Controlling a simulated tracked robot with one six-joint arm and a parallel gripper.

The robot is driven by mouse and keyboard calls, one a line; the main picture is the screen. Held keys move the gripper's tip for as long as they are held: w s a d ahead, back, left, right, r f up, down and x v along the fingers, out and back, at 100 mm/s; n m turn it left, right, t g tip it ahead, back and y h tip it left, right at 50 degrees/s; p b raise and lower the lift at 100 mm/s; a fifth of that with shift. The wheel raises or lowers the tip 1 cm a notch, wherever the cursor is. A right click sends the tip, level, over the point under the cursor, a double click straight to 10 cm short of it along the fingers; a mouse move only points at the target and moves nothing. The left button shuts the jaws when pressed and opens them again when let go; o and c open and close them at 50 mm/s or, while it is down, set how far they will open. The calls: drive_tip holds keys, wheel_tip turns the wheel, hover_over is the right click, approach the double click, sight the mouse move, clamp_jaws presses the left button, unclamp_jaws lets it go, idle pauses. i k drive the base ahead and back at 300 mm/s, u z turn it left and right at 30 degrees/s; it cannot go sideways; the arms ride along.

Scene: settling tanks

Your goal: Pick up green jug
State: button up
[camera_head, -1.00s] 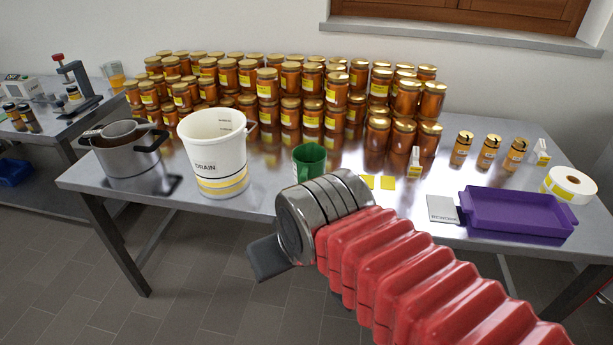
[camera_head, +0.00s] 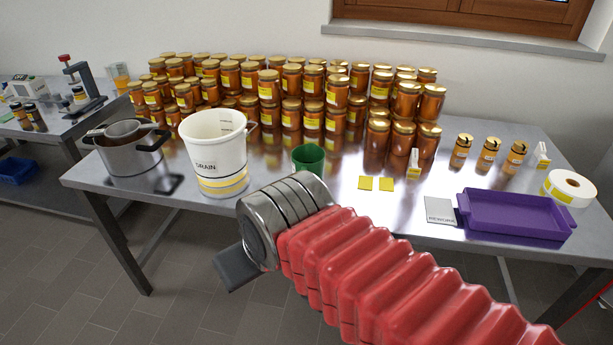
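The green jug (camera_head: 309,157) stands upright on the steel table, right of the white bucket. Only its upper part shows; my arm's metal wrist covers its lower part. The wrist and red bellows of my arm reach in from the lower right, in front of the table edge. A dark grey part at the wrist's end (camera_head: 238,268) points to the lower left. The fingertips cannot be made out, so whether the gripper is open or shut is hidden.
The white DRAIN bucket (camera_head: 215,155) stands left of the jug, with a steel pot (camera_head: 127,157) beyond it. Stacked honey jars (camera_head: 270,90) fill the back. A purple tray (camera_head: 515,213) and a REWORK card (camera_head: 440,211) lie at right.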

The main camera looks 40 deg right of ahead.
sight(310, 157)
drive_tip(key=u, duration=0.05)
drive_tip(key=i, duration=1)
drive_tip(key=z, duration=0.05)
